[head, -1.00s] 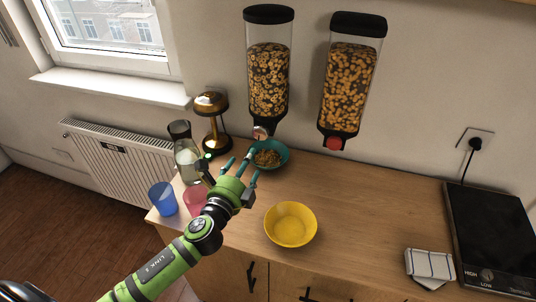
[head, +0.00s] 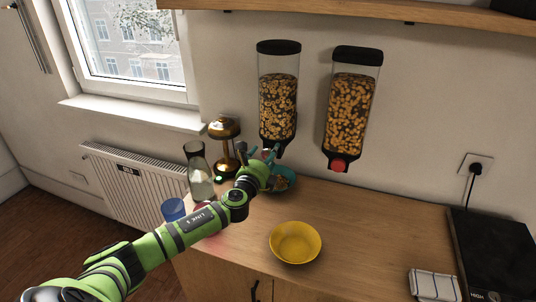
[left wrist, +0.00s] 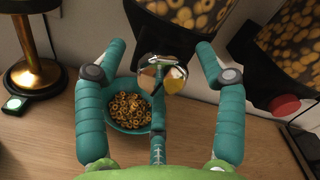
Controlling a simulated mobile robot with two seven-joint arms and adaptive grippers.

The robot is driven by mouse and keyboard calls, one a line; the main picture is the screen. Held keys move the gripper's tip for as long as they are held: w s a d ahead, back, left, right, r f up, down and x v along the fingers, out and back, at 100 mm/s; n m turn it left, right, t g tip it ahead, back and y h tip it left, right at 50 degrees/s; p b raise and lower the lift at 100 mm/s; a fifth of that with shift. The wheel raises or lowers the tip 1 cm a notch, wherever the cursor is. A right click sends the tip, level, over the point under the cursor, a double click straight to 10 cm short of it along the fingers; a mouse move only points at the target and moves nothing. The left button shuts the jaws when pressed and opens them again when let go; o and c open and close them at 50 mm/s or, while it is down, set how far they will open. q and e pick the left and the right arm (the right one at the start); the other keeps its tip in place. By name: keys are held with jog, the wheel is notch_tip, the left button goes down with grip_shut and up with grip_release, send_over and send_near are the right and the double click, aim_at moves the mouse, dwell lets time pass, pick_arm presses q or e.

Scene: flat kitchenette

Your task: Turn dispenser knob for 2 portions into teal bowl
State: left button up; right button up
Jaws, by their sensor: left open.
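The teal bowl (head: 290,190) stands on the counter below the left dispenser (head: 278,95) and holds ring-shaped cereal; it also shows in the left wrist view (left wrist: 116,122). The left dispenser's shiny metal knob (left wrist: 172,80) shows between my fingers in the left wrist view. My left gripper (head: 266,153) is open, its teal fingers spread to either side of the knob, with one finger below it. I cannot tell whether any finger touches the knob. In the head view my gripper partly hides the bowl and knob. My right gripper is out of view.
The right dispenser (head: 350,105) has a red knob (head: 338,165). A yellow bowl (head: 295,243) stands at the front of the counter. A glass carafe (head: 199,175), a brass lamp (head: 224,130) and a blue cup (head: 173,209) are close to my left arm.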

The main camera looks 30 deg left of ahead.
pick_arm(q)
jog(key=shift+w+a, duration=0.1)
jog(key=shift+w, duration=0.2)
jog(key=shift+c, duration=1.2)
jog(key=c, duration=0.7)
jog(key=shift+c, duration=1.1)
jog(key=shift+n+b, duration=0.3)
jog(key=shift+n, duration=0.1)
jog(key=shift+r, duration=0.2)
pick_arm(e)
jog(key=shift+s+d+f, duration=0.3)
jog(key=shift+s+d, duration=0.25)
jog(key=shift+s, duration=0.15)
